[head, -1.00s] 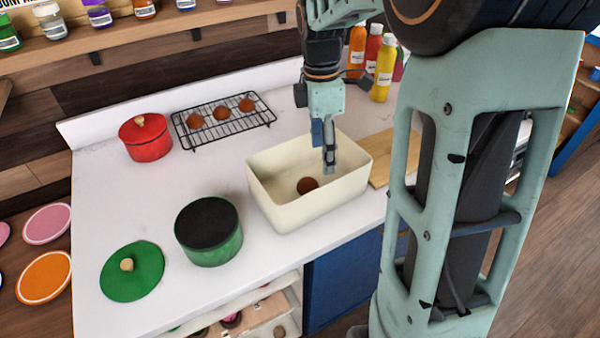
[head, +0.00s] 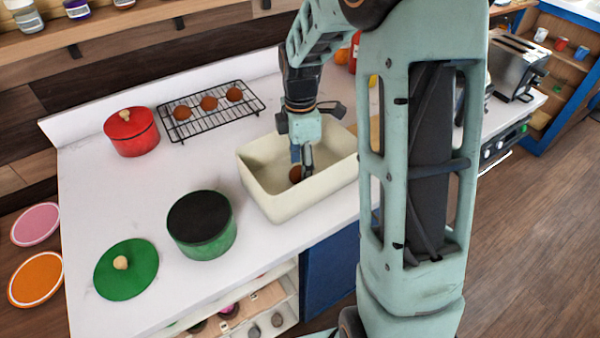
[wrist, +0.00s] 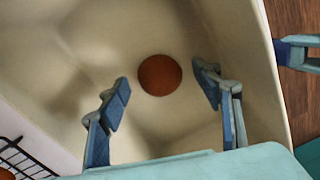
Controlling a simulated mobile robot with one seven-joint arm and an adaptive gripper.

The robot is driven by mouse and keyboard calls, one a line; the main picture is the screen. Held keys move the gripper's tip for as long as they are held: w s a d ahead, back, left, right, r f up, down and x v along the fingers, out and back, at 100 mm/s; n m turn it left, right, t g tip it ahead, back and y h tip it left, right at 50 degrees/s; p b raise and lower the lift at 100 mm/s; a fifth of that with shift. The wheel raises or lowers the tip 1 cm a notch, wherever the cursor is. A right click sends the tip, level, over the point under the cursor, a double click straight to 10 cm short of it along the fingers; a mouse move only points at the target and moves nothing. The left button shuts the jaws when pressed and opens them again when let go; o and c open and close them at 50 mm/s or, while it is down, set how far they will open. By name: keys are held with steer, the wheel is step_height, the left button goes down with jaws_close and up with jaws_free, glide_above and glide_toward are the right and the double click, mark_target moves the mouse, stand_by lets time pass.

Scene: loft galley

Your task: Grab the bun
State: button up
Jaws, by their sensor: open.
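A round brown bun (head: 296,174) lies on the floor of a cream rectangular bin on the counter. The bin's front wall (head: 318,197) shows in the head view. My gripper (head: 302,163) is inside the bin, pointing down, close to the bun and partly covering it. In the wrist view the bun (wrist: 160,75) shows between and slightly beyond the two blue fingertips (wrist: 166,88). The fingers are spread apart with nothing between them that they touch. Other brown buns (head: 208,103) sit on a black wire rack (head: 190,127) behind.
A green pot (head: 203,237) and its green lid (head: 126,270) stand left of the bin, with a red lidded pot (head: 132,133) farther back. The bin's walls surround my gripper. Bottles and a wooden board are partly hidden behind my arm.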

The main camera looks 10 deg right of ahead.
steer(key=shift+f, duration=0.4)
steer(key=c, duration=1.1)
